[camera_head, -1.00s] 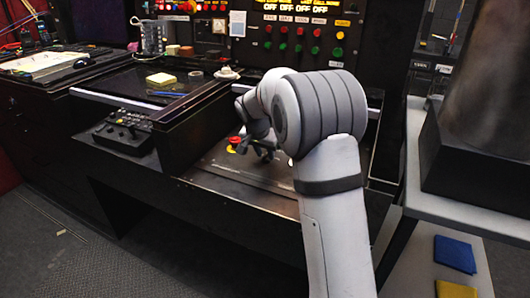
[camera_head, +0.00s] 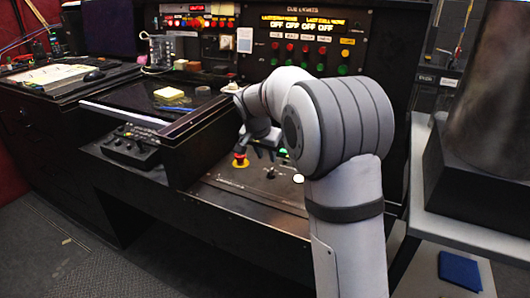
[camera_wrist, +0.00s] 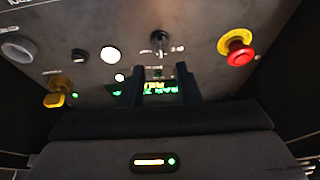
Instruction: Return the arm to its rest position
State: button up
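My gripper (camera_head: 262,145) hangs over the sloped metal control panel (camera_head: 222,177), at the end of my grey and white arm. In the wrist view its two dark fingers (camera_wrist: 160,88) stand apart with a gap between them, and nothing is held. A red mushroom button on a yellow base (camera_head: 240,160) is just left of the fingers in the head view. The same red button shows at upper right in the wrist view (camera_wrist: 239,52). A small lit green display (camera_wrist: 160,88) shows between the fingers, partly hidden by them.
The panel also carries a black toggle lever (camera_wrist: 159,42), a white button (camera_wrist: 110,54) and a yellow switch (camera_wrist: 56,94). The cue lights board (camera_head: 310,45) rises behind. A grey table (camera_head: 470,237) with a dark block is close on the right. Floor is open at front left.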

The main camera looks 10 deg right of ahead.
jog(key=s+d+r+n+p, duration=0.2)
jog(key=s+r+p, duration=0.6)
jog(key=s+r, duration=0.2)
jog(key=s+r+n+y+p, duration=0.1)
jog(key=s+r+p, duration=0.2)
jog(key=s, duration=0.5)
jog(key=s+r+n+p, duration=0.2)
jog(key=s+r+p, duration=0.1)
jog(key=s+p, duration=0.3)
jog(key=s+r+n+g+y+p, duration=0.1)
jog(key=s+r+p, duration=0.3)
jog(key=s, duration=0.7)
jog(key=shift+d+n+y, duration=0.2)
jog(key=shift+n+y, duration=0.1)
jog(key=shift+n, duration=0.3)
jog(key=shift+s, duration=0.15)
